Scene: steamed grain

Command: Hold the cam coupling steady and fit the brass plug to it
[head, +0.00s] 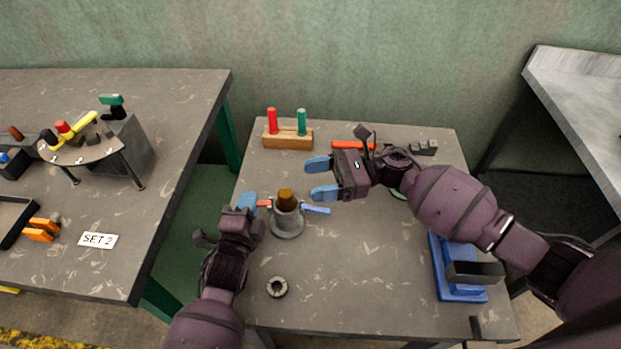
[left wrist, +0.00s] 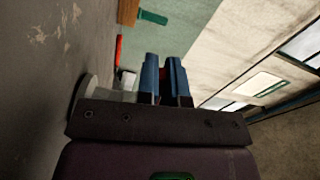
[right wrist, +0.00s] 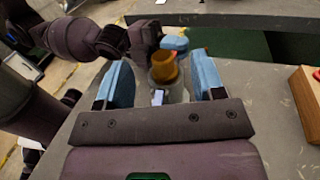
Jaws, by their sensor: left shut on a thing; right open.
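The grey cam coupling (head: 288,222) stands upright on its round base on the middle table. A red arm (head: 264,203) points left from it and a blue arm (head: 316,209) points right. The brass plug (head: 286,195) sits upright at the coupling's mouth; how deep it is seated, I cannot tell. It also shows in the right wrist view (right wrist: 164,66). My left gripper (head: 247,202) is shut at the red arm, left of the coupling. My right gripper (head: 319,179) is open and empty, above and right of the plug, its fingers pointing left. In the left wrist view the fingers (left wrist: 164,75) hide most of the coupling.
A wooden block with red and green pegs (head: 288,142) stands at the back. A dark ring (head: 277,287) lies near the front left. A blue fixture (head: 458,285) stands at the right. A red bar (head: 352,146) and a dark block (head: 424,148) lie at the back. The front middle is clear.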

